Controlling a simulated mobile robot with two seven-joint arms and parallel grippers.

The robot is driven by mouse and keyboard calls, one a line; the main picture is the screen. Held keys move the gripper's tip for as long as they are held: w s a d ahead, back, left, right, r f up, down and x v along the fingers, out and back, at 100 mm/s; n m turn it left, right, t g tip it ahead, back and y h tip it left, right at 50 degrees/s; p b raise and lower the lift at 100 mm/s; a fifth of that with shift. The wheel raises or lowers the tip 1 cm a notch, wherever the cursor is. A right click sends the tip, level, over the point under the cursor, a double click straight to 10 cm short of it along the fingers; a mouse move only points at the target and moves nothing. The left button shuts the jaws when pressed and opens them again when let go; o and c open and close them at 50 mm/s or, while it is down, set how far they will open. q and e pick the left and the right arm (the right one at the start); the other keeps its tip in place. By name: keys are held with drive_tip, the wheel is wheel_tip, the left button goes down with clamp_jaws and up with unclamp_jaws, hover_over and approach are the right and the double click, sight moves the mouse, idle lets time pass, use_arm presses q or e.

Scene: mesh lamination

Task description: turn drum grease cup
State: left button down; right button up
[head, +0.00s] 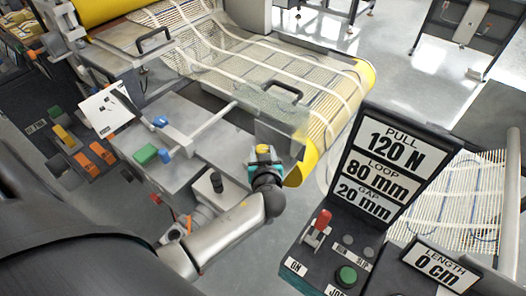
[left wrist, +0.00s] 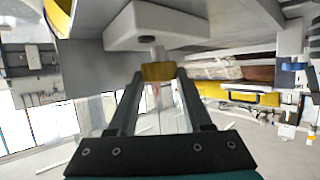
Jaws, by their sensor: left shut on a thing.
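The drum grease cup is a small brass-yellow cap (left wrist: 158,71) on a short stem under a grey bracket (left wrist: 155,25) in the left wrist view. In the head view its yellow top (head: 263,149) shows at the machine's near corner. My left gripper (left wrist: 159,82) has its two dark fingers on either side of the cap and is shut on it. In the head view the left gripper (head: 264,160) is at the end of my arm, beside the yellow drum end; its fingers are partly hidden there. My right gripper is in neither view.
A yellow drum (head: 359,85) carries mesh just right of the gripper. A control panel (head: 383,150) with a red lever (head: 322,221) and green button (head: 346,275) stands to the right. A grey bench (head: 165,160) with green and blue knobs lies to the left.

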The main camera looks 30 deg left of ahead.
use_arm(q)
drive_tip(key=m+t+h, duration=0.1)
drive_tip(key=m+h, duration=0.1)
drive_tip(key=m+t+h, duration=0.1)
drive_tip(key=shift+s+a+m+h+p, duration=0.15)
drive_tip(key=shift+a+m+h+p, duration=0.15)
drive_tip(key=shift+a+m+h, duration=0.1)
drive_tip(key=m+h+p, duration=0.1)
drive_tip(key=m+h, duration=0.1)
drive_tip(key=h, duration=0.1)
drive_tip(key=shift+a+m+t, duration=0.1)
drive_tip(key=shift+m+t, duration=0.2)
drive_tip(key=shift+m, duration=0.1)
drive_tip(key=shift+m+h+p, duration=0.45)
drive_tip(key=shift+m+h, duration=0.15)
drive_tip(key=shift+h, duration=0.3)
drive_tip(key=shift+c, duration=1.6)
unclamp_jaws()
drive_tip(key=shift+s, duration=0.1)
